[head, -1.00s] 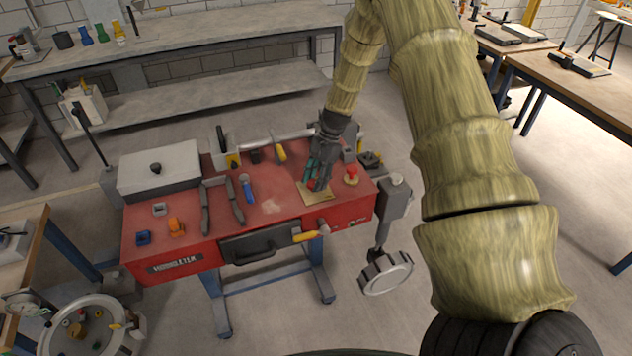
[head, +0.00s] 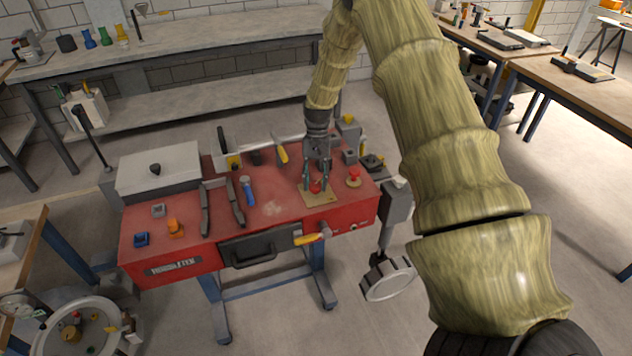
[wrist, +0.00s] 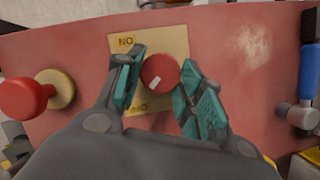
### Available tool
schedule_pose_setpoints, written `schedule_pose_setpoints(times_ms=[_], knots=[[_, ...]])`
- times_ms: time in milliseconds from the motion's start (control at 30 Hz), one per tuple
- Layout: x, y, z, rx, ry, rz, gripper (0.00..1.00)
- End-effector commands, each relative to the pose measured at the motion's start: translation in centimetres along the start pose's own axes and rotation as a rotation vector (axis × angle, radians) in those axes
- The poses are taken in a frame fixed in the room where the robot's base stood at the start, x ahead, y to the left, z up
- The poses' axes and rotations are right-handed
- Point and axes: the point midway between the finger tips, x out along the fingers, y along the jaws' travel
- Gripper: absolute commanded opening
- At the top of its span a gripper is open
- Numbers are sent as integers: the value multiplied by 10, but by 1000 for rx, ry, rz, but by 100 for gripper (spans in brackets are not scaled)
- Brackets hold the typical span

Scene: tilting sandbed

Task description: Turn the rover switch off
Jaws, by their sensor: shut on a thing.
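The rover switch is a round red knob (wrist: 160,71) with a white mark on its lower part, set on a tan plate (wrist: 165,36) on the red bench. The plate has an ON label (wrist: 125,41) above left of the knob and a partly covered OFF label (wrist: 137,108) below it. The white mark faces the lower side, toward the OFF label. My gripper (wrist: 161,85) has its teal-padded fingers on either side of the knob, shut on it. In the head view my gripper (head: 316,186) points down over the plate (head: 320,200).
A red mushroom button (head: 354,174) stands close to the right of the plate in the head view. A blue-handled tool (head: 246,190), dark bars (head: 237,201) and a grey box (head: 160,169) lie further left. Grey blocks (head: 349,157) stand behind. Bare bench top lies left of the plate.

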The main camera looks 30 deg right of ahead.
Motion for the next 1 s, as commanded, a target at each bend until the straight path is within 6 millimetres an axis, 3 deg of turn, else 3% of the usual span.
schedule_pose_setpoints(times_ms=[600, 633, 733, 1000], knots=[[2, 0, 1, -37, -3, 16, 14], [2, 0, 1, -37, -3, 16, 41], [1, 0, 1, -37, -3, 16, 60], [1, 0, 0, -36, -1, 15, 60]])
